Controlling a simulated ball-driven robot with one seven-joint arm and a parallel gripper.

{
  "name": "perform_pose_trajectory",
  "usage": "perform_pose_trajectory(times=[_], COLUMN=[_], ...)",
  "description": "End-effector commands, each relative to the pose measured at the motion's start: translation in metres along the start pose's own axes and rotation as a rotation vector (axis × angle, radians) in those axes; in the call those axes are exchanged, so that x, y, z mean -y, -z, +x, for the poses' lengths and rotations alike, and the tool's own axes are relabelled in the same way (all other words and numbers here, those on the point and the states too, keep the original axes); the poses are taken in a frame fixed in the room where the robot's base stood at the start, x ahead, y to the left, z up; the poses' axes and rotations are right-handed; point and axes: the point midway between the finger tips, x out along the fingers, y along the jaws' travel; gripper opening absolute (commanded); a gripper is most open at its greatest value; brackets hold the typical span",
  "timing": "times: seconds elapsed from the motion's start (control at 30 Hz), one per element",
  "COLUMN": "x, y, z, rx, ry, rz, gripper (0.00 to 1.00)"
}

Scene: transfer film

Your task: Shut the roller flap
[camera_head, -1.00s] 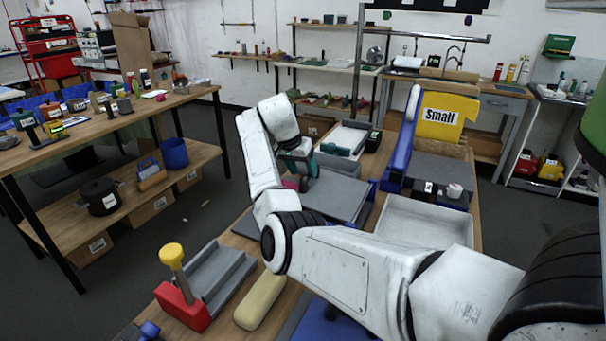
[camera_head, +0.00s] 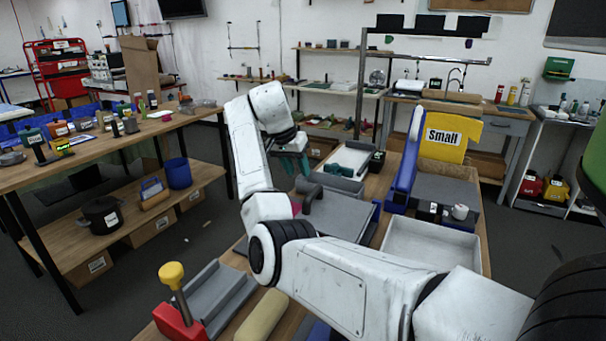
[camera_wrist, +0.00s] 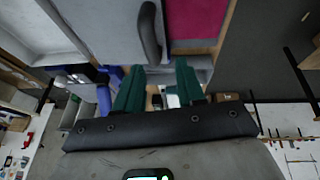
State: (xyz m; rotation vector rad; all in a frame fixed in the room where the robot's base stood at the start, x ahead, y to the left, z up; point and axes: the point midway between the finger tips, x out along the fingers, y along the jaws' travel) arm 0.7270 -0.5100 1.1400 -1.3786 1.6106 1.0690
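A flat grey panel (camera_head: 343,217) with a dark curved handle (camera_head: 313,197) lies on the workbench beyond my arm; I take it for the roller flap, though I cannot tell its hinge or how far it stands open. The panel (camera_wrist: 95,22) and the handle (camera_wrist: 151,35) also show in the wrist view, with a magenta sheet (camera_wrist: 196,18) beside them. My gripper (camera_head: 302,172) has green fingers and is just beyond the handle. In the wrist view my gripper (camera_wrist: 159,66) is open, its fingertips apart near the handle's lower end. I cannot tell whether they touch it.
A blue-sided unit with a yellow "Small" sign (camera_head: 445,137) stands at the right. A white tray (camera_head: 430,246) is in front of it. A red block with a yellow knob (camera_head: 172,274) and a beige roller (camera_head: 262,316) are in front. A side table (camera_head: 95,155) stands left.

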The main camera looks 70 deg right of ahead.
Motion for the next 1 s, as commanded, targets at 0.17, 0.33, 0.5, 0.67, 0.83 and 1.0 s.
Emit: perform_pose_trajectory(times=[0.17, 0.33, 0.5, 0.67, 0.83, 1.0], x=[-0.018, -0.038, -0.057, -0.075, -0.094, -0.112], y=[0.028, 0.059, 0.082, 0.096, 0.102, 0.095], z=[0.009, 0.012, 0.012, 0.008, 0.002, -0.002], rx=[-0.002, -0.053, -0.155, -0.284, -0.447, -0.627], ry=[0.1, 0.239, 0.353, 0.431, 0.481, 0.505], rz=[-0.187, -0.497, -0.835, -1.173, -1.549, -1.937], gripper=[0.21, 0.05, 0.0, 0.0, 0.0, 0.0])
